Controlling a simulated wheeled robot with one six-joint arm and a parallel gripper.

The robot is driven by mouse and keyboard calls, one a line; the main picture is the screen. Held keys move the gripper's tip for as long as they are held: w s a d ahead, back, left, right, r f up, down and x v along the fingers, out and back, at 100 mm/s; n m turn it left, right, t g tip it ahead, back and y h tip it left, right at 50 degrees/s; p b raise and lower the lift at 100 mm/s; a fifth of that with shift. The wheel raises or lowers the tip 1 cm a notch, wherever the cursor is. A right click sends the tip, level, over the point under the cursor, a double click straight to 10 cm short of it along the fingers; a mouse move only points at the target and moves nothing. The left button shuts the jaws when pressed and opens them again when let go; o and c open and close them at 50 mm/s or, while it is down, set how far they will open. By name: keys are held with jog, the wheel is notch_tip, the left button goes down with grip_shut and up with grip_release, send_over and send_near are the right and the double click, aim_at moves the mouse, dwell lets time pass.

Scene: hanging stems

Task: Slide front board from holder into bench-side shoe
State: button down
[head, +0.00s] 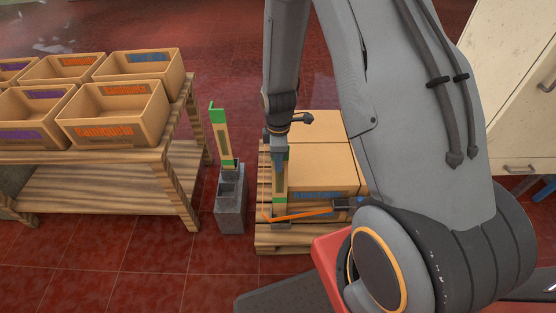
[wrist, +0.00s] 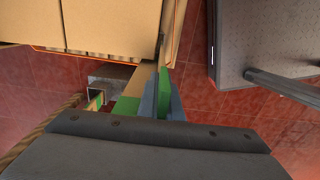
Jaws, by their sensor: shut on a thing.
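My gripper (head: 278,138) is shut on the green top end of an upright board (head: 280,180) by the left side of the cardboard boxes. The board is tan with green ends; its foot is at a small grey piece, and I cannot tell whether it sits inside it. In the wrist view the board's green end (wrist: 164,104) is between my fingers. Another tan board with green parts (head: 222,138) stands slightly tilted in a grey block (head: 231,212) beside the bench. An opening shows in the block's top in front of that board.
The wooden bench (head: 100,156) at left carries several open cardboard bins (head: 115,110). Cardboard boxes (head: 316,147) sit on a wooden pallet (head: 262,240), with an orange strip (head: 300,214) across its front. A pale cabinet (head: 510,90) stands at right. Red tiled floor is clear at front left.

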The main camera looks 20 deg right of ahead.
jog(key=b, duration=0.4)
send_over(278, 184)
jog(key=shift+f, duration=2.9)
jog(key=shift+w+d+f+b, duration=0.15)
jog(key=shift+f+b, duration=1.2)
jog(key=shift+f, duration=1.9)
jog(key=c, duration=1.9)
grip_release()
jog(key=shift+o, duration=0.2)
notch_tip(278, 184, up, 8)
